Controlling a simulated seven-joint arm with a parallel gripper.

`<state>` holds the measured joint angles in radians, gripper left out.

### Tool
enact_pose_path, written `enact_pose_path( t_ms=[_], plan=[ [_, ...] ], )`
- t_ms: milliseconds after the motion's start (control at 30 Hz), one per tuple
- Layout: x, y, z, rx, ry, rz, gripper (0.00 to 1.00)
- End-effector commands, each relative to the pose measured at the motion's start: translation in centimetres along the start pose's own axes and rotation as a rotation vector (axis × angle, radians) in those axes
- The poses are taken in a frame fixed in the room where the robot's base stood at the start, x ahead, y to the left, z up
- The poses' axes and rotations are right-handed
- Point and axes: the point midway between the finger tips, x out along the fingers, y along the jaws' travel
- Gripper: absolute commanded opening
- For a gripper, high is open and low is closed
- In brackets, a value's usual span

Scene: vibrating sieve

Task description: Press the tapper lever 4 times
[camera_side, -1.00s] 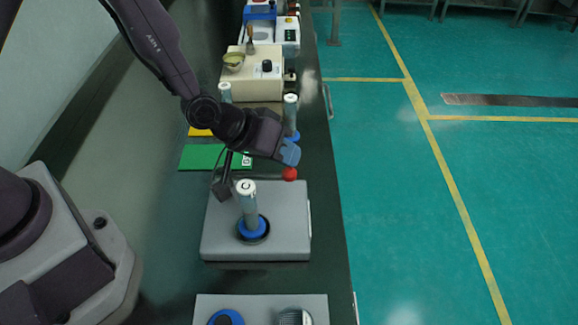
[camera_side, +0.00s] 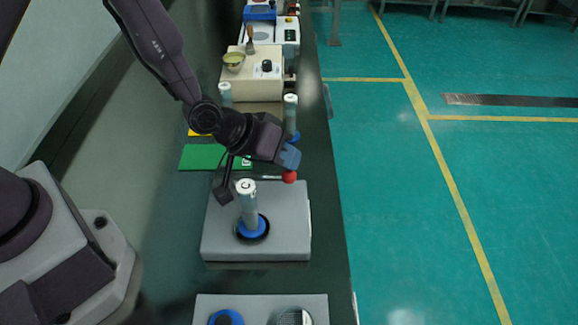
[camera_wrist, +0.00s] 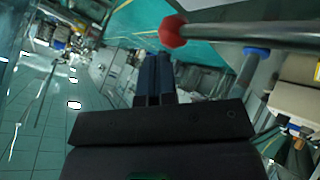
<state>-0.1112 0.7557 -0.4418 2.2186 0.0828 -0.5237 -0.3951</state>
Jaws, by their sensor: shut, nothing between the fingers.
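The tapper lever shows as a red ball knob (camera_side: 289,177) on a thin metal rod at the back edge of the grey sieve base (camera_side: 222,236). My gripper (camera_side: 289,159), with blue fingertips, is shut and empty right above the knob. The tips are at or very near the knob's top; I cannot tell whether they touch. In the wrist view the knob (camera_wrist: 172,31) and its rod cross the top right, beyond the closed fingers (camera_wrist: 154,78). A grey-green column (camera_side: 248,207) with a blue collar stands upright on the base.
A green mat (camera_side: 205,157) lies behind the base at left. Another column (camera_side: 291,115) stands behind my gripper, and a cream device (camera_side: 240,83) is farther back. A grey plate (camera_side: 261,303) with a blue part is in front. The bench edge runs along the right.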

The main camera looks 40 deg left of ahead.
Motion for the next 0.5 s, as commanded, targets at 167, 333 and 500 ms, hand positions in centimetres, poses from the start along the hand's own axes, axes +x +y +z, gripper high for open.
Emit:
enact_pose_path(
  t_ms=[167,333,500],
  plan=[
    [0.16,-0.15,0.2,0.0,-0.002,-0.001,0.0],
    [0.3,-0.25,0.3,0.0,-0.002,-0.001,0.0],
    [0.45,-0.37,0.42,0.0,-0.003,-0.001,0.0]
  ],
)
